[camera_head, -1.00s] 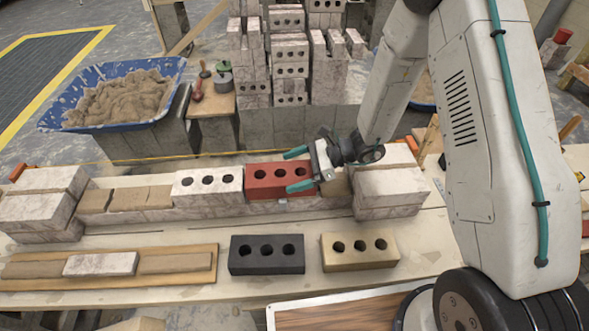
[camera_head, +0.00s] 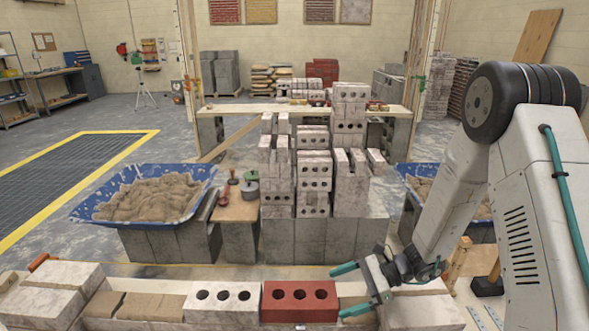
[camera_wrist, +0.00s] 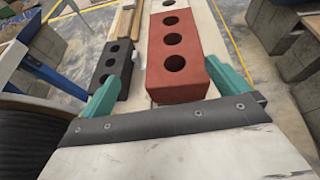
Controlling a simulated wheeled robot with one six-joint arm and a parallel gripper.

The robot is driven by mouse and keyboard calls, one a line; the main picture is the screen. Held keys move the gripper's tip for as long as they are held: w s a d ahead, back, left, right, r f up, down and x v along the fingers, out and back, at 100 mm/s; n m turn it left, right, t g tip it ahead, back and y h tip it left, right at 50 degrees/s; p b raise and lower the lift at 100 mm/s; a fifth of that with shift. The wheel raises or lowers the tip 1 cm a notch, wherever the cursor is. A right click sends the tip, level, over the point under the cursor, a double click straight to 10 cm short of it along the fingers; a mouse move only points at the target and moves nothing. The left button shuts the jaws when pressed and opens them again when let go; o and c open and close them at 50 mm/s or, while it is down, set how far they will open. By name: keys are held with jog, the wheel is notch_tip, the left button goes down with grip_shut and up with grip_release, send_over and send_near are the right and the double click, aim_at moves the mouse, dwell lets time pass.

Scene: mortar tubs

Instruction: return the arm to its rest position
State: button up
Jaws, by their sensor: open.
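My arm reaches in from the right in the head view. My gripper (camera_head: 349,290) is open, its two teal fingers pointing left with nothing between them. It is just right of the red brick (camera_head: 300,314), which has three holes and sits in the row on the wall beside a white brick (camera_head: 222,314). In the wrist view my gripper (camera_wrist: 167,88) is open, and the red brick (camera_wrist: 198,75) lies ahead, framed by the fingers. The exact gap between fingers and brick is hard to judge.
Stacked white bricks (camera_head: 313,170) stand behind the wall on grey blocks. A blue tub of mortar (camera_head: 95,207) is at the left. White end blocks (camera_head: 55,285) stand at the wall's left. A black brick (camera_wrist: 122,88) lies left of the red one in the wrist view.

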jog(key=s+d+r+n+h, duration=0.4)
jog(key=s+r+n, duration=0.1)
jog(key=s+r, duration=0.3)
jog(key=s+d+r+n+t+h, duration=0.1)
jog(key=s+d+r+n+h, duration=0.3)
jog(key=s+r, duration=0.4)
jog(key=s+d+r+n+h, duration=0.4)
jog(key=s+r+n, duration=0.4)
jog(key=r, duration=0.4)
jog(key=shift+s+t+h, duration=0.4)
jog(key=shift+s+h, duration=0.2)
jog(key=shift+h, duration=0.1)
